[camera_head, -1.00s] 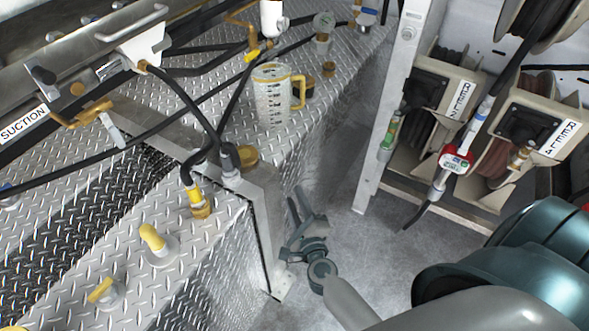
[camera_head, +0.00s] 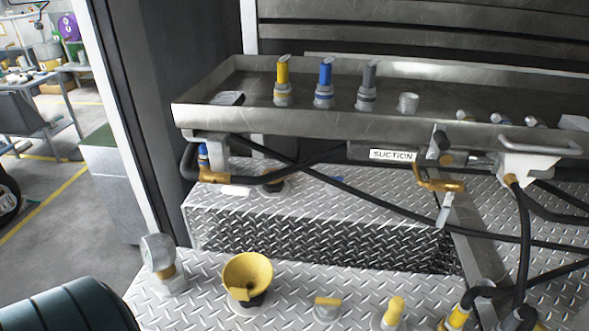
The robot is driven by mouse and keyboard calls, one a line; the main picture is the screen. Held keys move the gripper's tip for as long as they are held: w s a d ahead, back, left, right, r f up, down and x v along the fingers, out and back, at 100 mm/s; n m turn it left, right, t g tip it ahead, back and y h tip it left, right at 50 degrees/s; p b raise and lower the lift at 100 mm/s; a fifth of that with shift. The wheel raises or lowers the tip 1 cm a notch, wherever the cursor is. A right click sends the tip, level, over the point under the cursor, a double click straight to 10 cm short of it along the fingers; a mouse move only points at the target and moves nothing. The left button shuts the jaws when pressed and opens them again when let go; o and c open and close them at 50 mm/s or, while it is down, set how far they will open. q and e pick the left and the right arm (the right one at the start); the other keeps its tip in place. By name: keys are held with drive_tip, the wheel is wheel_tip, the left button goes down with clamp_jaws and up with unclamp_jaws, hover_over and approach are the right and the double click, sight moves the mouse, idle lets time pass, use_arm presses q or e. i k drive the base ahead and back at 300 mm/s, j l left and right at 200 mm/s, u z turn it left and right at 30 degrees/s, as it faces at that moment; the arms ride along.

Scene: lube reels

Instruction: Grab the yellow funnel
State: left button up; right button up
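The yellow funnel (camera_head: 248,277) stands on the near diamond-plate surface, lower left of centre in the head view. Its wide mouth faces up and its base looks dark. A dark teal rounded part of my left arm shows at the bottom left corner, apart from the funnel. Neither gripper shows in the current view.
A grey-capped fitting (camera_head: 161,266) stands just left of the funnel. Yellow-topped fittings (camera_head: 327,308) stand to its right. Behind and above are a metal tray (camera_head: 330,122) with several capped bottles, black hoses and a suction label (camera_head: 393,155). The diamond plate (camera_head: 205,262) around the funnel is partly clear.

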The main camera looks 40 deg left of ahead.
sight(245, 275)
drive_tip(key=i+l, duration=0.15)
drive_tip(key=l, duration=0.2)
drive_tip(key=i+l, duration=0.1)
drive_tip(key=l, duration=0.2)
drive_tip(key=u, duration=2)
